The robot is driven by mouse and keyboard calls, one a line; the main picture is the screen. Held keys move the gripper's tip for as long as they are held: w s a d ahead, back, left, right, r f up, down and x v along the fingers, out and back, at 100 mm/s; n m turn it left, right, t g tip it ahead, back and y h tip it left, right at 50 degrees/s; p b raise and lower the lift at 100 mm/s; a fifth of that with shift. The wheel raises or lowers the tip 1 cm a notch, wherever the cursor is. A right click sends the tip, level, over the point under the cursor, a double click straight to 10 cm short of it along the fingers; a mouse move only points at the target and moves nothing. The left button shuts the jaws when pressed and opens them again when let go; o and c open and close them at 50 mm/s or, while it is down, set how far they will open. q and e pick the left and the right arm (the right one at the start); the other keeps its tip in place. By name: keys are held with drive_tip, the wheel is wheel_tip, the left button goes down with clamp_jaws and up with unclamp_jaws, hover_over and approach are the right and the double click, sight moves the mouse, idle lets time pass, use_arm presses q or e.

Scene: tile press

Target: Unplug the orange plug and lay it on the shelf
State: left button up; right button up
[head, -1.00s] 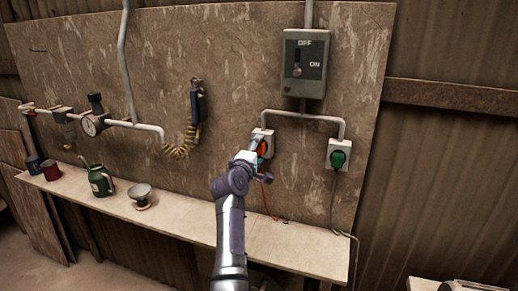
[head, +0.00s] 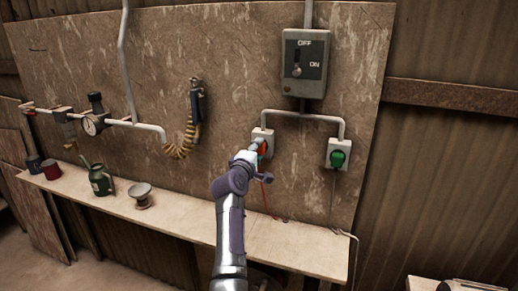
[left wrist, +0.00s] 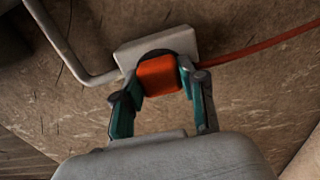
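The orange plug (left wrist: 159,76) sits at the front of a pale socket box (left wrist: 158,46) in the left wrist view, against a dark round socket face. In the head view the orange plug (head: 263,149) is partly hidden by my left gripper (head: 247,156). The two fingers of my left gripper (left wrist: 161,88) lie against both sides of the plug, shut on it. Whether the plug has come out at all, I cannot tell. Its red cord (left wrist: 255,47) runs off to the right. The shelf (head: 185,215) runs along the wall below. My right gripper is not in view.
A green plug (head: 338,158) is in the right-hand socket, under a switch box (head: 304,63). A green can (head: 100,180), a red mug (head: 51,170) and a grey dish (head: 140,196) stand on the shelf's left part. The shelf's right part looks mostly clear.

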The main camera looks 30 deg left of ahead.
use_arm(q)
clamp_jaws()
drive_tip(key=shift+s, duration=0.1)
drive_tip(key=shift+s, duration=0.15)
drive_tip(key=shift+p+v, duration=1.55)
drive_tip(key=shift+v, duration=1.2)
drive_tip(key=shift+d, duration=0.1)
